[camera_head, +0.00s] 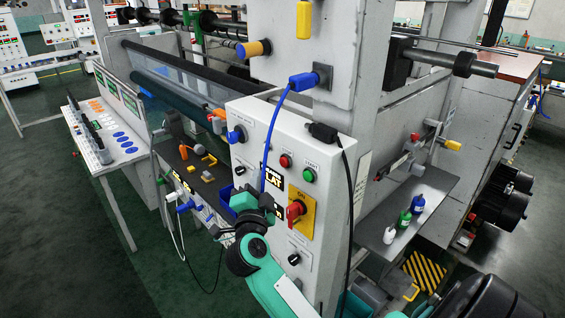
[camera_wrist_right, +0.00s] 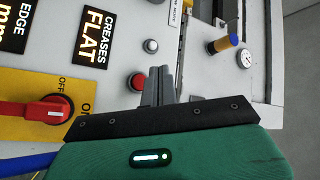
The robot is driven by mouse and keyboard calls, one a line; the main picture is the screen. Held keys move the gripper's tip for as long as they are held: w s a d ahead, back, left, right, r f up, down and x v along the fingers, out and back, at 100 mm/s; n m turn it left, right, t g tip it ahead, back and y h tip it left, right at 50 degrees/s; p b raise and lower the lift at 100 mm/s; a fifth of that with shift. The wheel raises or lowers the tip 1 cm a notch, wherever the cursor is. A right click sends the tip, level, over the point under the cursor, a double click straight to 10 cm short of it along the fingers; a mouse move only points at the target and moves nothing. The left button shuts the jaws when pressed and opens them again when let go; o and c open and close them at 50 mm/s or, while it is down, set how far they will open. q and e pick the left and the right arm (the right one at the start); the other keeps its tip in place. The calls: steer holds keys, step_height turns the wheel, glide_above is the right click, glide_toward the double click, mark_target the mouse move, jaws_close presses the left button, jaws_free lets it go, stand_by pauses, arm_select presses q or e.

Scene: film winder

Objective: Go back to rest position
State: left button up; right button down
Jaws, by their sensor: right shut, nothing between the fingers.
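My right gripper (camera_head: 266,203) is in front of the white control panel (camera_head: 262,135), with its green and black arm coming up from the bottom in the head view. In the right wrist view its grey fingers (camera_wrist_right: 158,86) are shut together and hold nothing. They appear in front of the panel, just right of a red button (camera_wrist_right: 137,82); whether they touch it cannot be told. My left gripper is in neither view.
A red rotary switch (camera_head: 295,211) on a yellow plate, red and green buttons (camera_head: 308,175) and a blue cable (camera_head: 271,140) are close to my right gripper. A grey shelf with bottles (camera_head: 404,221) stands to the right. Green floor (camera_head: 60,240) is clear at left.

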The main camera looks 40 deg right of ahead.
stand_by(0.5)
